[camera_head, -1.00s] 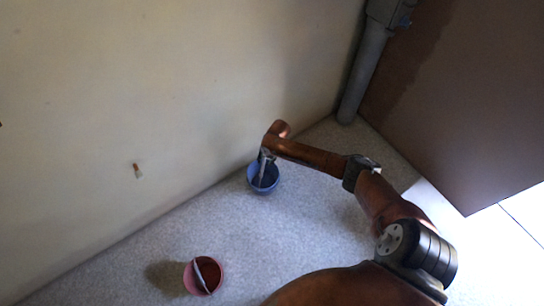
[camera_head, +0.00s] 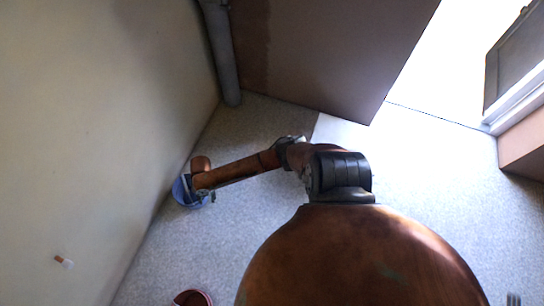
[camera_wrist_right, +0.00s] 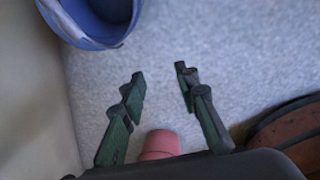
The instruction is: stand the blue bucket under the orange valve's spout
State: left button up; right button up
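The blue bucket (camera_head: 180,192) stands on the speckled floor close to the wall, partly hidden by my right arm. In the right wrist view the blue bucket (camera_wrist_right: 88,30) is at the upper left, ahead of the fingers and apart from them. My right gripper (camera_head: 203,192) is at the bucket's right side in the head view. In the right wrist view the right gripper (camera_wrist_right: 161,82) has its fingers spread, with only floor between the tips. A small orange and pale fitting (camera_head: 63,262), which looks like the orange valve, is on the wall at lower left. My left gripper is not in view.
A grey pipe (camera_head: 222,60) and a brown panel (camera_head: 330,50) stand behind. Open floor lies right of the blue bucket.

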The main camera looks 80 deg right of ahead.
jog(key=s+a+m+y, duration=0.1)
jog(key=s+a+m, duration=0.5)
jog(key=s, duration=0.5)
jog(key=s+a+m, duration=0.3)
jog(key=s+a, duration=0.5)
jog(key=s, duration=0.4)
jog(key=s+d+r+m+h, duration=0.1)
jog(key=s+r+m, duration=1)
jog(key=s, duration=0.1)
jog(key=shift+s+d+m+t, duration=0.2)
jog(key=shift+d+m+t, duration=0.2)
